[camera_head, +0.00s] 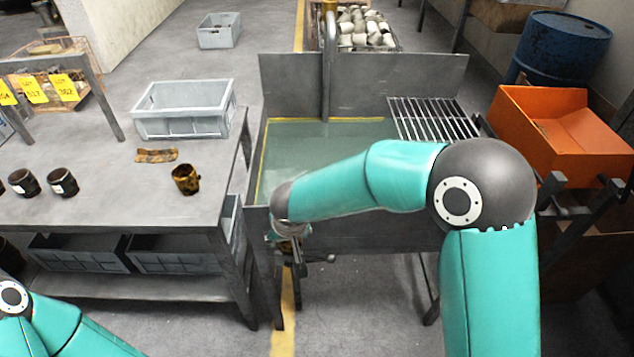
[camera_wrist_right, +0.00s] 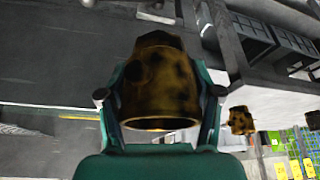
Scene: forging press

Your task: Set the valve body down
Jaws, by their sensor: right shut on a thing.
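The valve body (camera_wrist_right: 160,85), mottled yellow-brown and black with a round open end, fills the middle of the right wrist view. My right gripper (camera_wrist_right: 159,93) is shut on it, with a finger on each side. In the head view my right gripper (camera_head: 291,247) hangs low at the front left corner of the water tank, beside the table's right edge; the valve body is mostly hidden there. A similar mottled part (camera_head: 186,179) stands on the grey table (camera_head: 115,205), and it also shows in the right wrist view (camera_wrist_right: 240,120). My left gripper is out of view.
A flat mottled piece (camera_head: 157,155), a grey crate (camera_head: 184,110) and dark labelled pots (camera_head: 63,182) sit on the table. The water tank (camera_head: 350,237) has a grate (camera_head: 433,118) at its right. An orange bin (camera_head: 560,135) stands further right. The table's front right is clear.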

